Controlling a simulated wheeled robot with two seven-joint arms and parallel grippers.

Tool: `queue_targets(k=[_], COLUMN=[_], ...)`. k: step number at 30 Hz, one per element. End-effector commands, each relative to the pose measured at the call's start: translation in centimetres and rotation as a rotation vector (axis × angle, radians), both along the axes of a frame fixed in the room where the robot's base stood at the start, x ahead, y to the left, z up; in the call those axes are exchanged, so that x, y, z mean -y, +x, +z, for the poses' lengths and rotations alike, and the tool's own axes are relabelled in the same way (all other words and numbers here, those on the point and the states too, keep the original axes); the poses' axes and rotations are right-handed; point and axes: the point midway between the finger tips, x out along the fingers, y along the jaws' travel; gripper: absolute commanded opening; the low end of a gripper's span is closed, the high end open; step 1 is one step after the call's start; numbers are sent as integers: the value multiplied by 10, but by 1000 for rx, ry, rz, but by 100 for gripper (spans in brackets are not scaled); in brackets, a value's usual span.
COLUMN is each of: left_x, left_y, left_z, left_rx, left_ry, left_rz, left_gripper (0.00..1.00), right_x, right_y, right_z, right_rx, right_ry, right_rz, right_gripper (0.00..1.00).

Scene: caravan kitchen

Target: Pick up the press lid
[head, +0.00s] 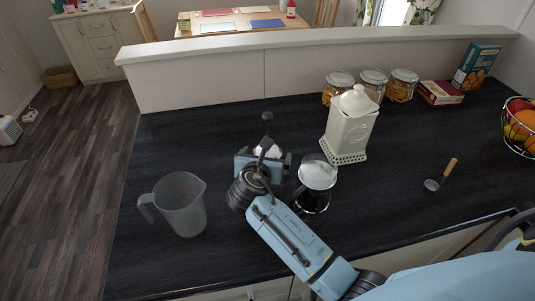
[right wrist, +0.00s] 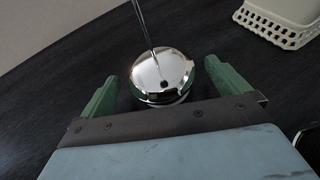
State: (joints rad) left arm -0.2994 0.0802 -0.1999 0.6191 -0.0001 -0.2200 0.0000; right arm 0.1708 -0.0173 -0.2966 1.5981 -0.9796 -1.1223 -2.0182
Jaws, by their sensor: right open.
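The press lid (right wrist: 160,70) is a shiny chrome dome with a thin rod rising from it, seen in the right wrist view. In the head view the lid (head: 268,151) is partly hidden behind my gripper, with its dark knob (head: 267,115) above it. My right gripper (head: 263,160) is open; in the right wrist view its green fingers (right wrist: 160,72) stand apart on either side of the dome, with visible gaps. I cannot tell their height relative to the lid. The glass press (head: 315,199) stands just right of the gripper. My left gripper is not in view.
A cream canister (head: 350,128) on a perforated base stands behind the press. A frosted jug (head: 181,205) is at left. Several jars (head: 372,84) and boxes (head: 474,66) line the back ledge. A ladle (head: 441,174) and a fruit basket (head: 519,128) are at right. The back-left counter is clear.

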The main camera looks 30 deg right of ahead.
Motion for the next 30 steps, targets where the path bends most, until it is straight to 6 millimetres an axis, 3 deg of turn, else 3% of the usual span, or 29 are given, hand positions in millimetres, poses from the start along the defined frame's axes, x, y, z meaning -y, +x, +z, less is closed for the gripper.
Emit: queue_targets(k=[2,12,21,30], left_x=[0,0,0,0], left_y=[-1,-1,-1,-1], left_z=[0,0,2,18], left_rx=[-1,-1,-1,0], left_ry=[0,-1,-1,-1], left_rz=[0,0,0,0], left_gripper=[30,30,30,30], right_x=[0,0,0,0], right_y=[0,0,0,1], right_z=[0,0,7,66], right_rx=[0,-1,2,7], right_ry=[0,-1,-1,1], right_rz=[0,0,0,-1], right_gripper=[93,50,49,49])
